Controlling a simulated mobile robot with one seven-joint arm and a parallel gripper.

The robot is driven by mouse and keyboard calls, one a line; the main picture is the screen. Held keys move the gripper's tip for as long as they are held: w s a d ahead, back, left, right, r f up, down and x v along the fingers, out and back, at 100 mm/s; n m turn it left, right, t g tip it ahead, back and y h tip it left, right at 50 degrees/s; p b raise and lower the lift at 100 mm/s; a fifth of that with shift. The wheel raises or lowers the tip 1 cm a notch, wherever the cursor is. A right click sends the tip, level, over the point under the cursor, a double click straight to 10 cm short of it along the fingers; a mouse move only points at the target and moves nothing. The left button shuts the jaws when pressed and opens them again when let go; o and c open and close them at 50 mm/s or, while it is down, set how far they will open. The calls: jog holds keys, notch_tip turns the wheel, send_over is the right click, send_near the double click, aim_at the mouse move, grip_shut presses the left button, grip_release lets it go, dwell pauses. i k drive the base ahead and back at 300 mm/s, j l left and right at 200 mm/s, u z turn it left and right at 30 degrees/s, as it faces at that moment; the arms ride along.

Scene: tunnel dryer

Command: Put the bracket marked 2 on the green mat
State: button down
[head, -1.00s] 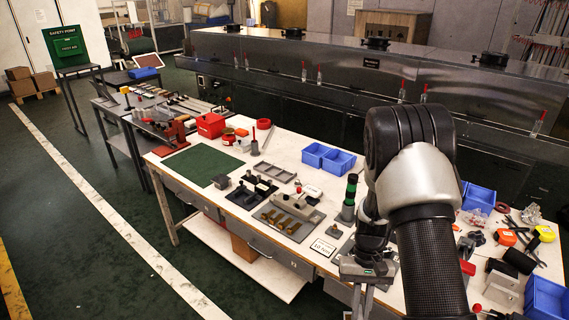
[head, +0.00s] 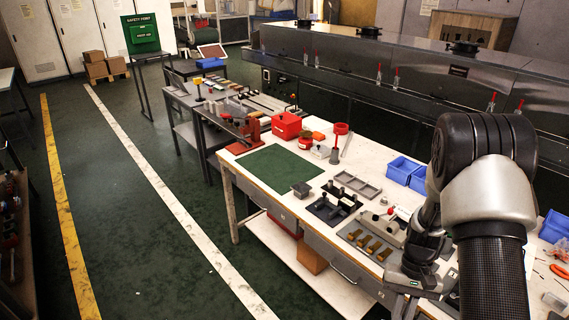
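The green mat (head: 272,172) lies flat on the white table's left part, with nothing on its middle. A small dark grey block (head: 301,189) sits at its near right corner. Several brass-coloured pieces (head: 371,246), possibly brackets, lie on a grey tray to the right of the mat. I cannot read a 2 on any of them. My gripper (head: 405,304) hangs at the table's front edge, right of the brass pieces. Its fingers are small and partly cut off, so I cannot tell whether they are open or hold anything.
A black tray with small parts (head: 331,207) stands between the mat and the brass pieces. A red box (head: 287,126), a grey divided tray (head: 357,185) and blue bins (head: 401,170) stand farther back. The floor left of the table is clear.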

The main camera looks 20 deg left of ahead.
aim_at(279, 165)
jog(key=i+j, duration=0.2)
jog(key=j, duration=0.25)
jog(key=i+j, duration=0.15)
jog(key=j, duration=0.3)
jog(key=i+j, duration=0.2)
jog(key=j, duration=0.25)
jog(key=i+j+z, duration=0.1)
jog(key=j, duration=0.35)
jog(key=i+j, duration=0.25)
jog(key=j, duration=0.2)
jog(key=i+j, duration=0.15)
jog(key=j, duration=0.3)
jog(key=i+j, duration=0.15)
jog(key=j, duration=0.35)
jog(key=i+j, duration=0.2)
jog(key=j, duration=0.25)
jog(key=i+j, duration=0.25)
jog(key=j, duration=0.15)
jog(key=i+j, duration=0.3)
jog(key=i, duration=0.35)
jog(key=j+z, duration=0.05)
